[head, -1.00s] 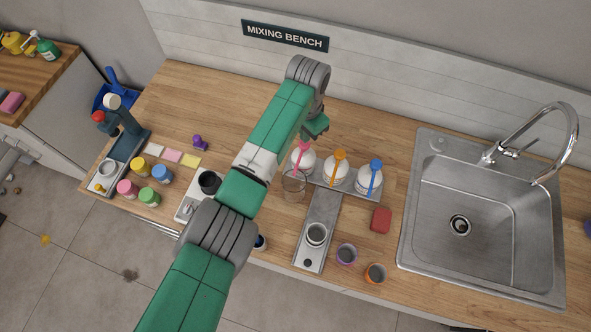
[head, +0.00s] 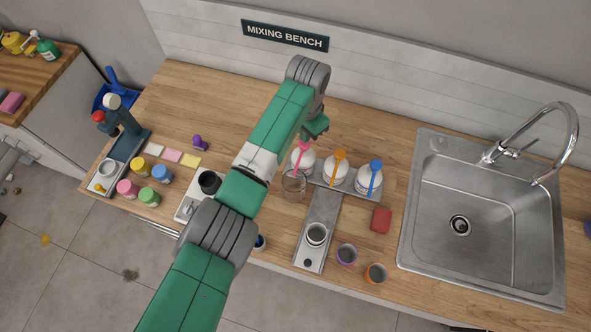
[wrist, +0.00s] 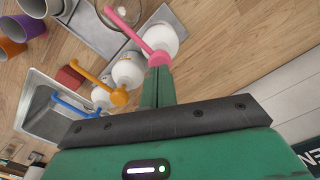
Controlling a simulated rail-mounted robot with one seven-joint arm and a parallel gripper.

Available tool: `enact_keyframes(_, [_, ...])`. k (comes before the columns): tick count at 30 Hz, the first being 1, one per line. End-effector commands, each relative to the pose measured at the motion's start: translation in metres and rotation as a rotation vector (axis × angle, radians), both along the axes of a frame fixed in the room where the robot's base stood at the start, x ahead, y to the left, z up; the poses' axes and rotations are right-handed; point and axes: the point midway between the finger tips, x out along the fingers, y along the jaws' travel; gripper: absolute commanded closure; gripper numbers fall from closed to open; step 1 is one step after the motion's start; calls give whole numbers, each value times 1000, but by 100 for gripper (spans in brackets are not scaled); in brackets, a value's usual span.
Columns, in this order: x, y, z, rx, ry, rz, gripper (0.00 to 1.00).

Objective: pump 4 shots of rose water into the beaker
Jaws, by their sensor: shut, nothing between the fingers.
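A white bottle with a pink pump (head: 303,158) stands at the left end of a row of three pump bottles; no label is readable. The clear glass beaker (head: 294,185) stands in front of it, under the pink spout. In the wrist view, the pink pump (wrist: 128,34) stretches over the beaker's rim, which is partly cut off at the top edge. My gripper (wrist: 158,72) is shut and empty, with its fingertips at the pink pump's head. I cannot tell whether they touch it. In the head view my wrist partly hides the gripper.
Bottles with an orange pump (head: 337,170) and a blue pump (head: 369,180) stand close on the right. A grey plate with a small cup (head: 317,234) lies in front. A red sponge (head: 381,220), two small cups and the sink (head: 480,220) are to the right.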

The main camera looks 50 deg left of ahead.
Motion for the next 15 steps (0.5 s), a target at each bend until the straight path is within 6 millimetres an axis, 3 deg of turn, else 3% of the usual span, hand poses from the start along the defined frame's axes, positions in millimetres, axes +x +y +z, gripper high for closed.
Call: enact_keyframes(15, [0,0,-19,0,0,-1,100])
